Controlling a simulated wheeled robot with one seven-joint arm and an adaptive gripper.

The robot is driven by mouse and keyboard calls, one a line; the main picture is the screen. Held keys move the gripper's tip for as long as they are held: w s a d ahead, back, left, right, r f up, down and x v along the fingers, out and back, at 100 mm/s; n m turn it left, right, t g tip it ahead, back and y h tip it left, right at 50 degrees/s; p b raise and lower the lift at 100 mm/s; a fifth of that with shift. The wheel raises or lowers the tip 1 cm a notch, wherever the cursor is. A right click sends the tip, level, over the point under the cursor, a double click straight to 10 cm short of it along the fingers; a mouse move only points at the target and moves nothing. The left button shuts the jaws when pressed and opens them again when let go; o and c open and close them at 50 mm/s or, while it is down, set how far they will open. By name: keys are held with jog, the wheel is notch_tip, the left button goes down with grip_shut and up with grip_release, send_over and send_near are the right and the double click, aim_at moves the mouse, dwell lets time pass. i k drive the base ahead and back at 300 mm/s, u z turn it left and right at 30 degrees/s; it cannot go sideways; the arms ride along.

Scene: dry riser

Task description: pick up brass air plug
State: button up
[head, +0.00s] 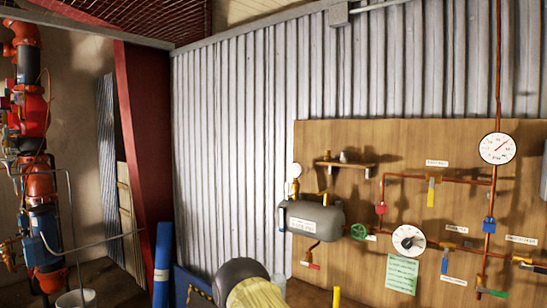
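I cannot make out the brass air plug with certainty. A small dull piece (344,157) stands on a little wooden shelf (352,164) on the plywood board; it is too small to tell whether it is the plug. My gripper does not show in the head view. A dark rounded part with a pale yellow section rises at the bottom middle, and I cannot tell what it is.
The plywood board (450,145) carries a grey tank (312,220), copper pipes, several coloured valve handles, a large gauge (497,148), a lower dial (408,239) and a green note (402,274). Red pipework (33,115) and a bucket (76,299) stand left.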

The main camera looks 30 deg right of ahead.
aim_at(327, 157)
jog(key=z, duration=0.1)
jog(key=i, duration=0.9)
jog(key=z, duration=1.05)
jog(key=i, duration=0.6)
jog(key=z, duration=0.55)
